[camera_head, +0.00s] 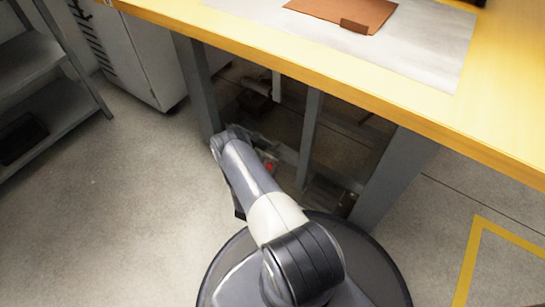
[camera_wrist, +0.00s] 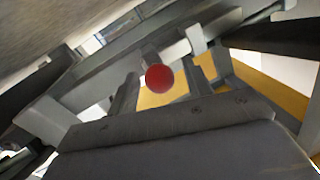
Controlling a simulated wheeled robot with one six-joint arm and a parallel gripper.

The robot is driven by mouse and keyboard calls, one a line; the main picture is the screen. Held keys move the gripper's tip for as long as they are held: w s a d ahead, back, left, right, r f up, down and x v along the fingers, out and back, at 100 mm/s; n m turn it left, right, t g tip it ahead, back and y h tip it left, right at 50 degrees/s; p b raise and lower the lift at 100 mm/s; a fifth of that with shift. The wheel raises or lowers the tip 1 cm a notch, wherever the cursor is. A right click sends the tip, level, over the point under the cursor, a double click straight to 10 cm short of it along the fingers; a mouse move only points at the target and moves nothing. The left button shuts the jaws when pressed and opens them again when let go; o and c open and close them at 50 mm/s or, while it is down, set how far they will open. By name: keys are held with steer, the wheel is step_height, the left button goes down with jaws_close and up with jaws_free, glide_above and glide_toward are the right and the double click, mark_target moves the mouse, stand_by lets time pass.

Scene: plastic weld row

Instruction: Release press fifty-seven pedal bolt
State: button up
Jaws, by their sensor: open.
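A round red knob (camera_wrist: 159,78), which looks like the pedal bolt's head, shows in the wrist view in front of a grey metal bar. My gripper (camera_wrist: 162,70) is open, with one grey finger to each side of the knob in that view. Whether the fingers are level with the knob or still short of it, I cannot tell. In the head view, my arm reaches under the yellow bench, and a small red spot (camera_head: 268,167) shows beside its end. The fingers are hard to make out there. The pedal itself is not clearly visible.
Grey bench legs (camera_head: 395,180) and an inner post (camera_head: 310,135) stand close by. A white cabinet (camera_head: 135,50) and a grey shelf rack (camera_head: 60,110) are at left. The floor (camera_head: 110,220) at left is clear.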

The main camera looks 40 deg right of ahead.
steer(key=shift+w+d, duration=0.15)
steer(key=shift+d, duration=0.15)
jaws_close()
stand_by(0.4)
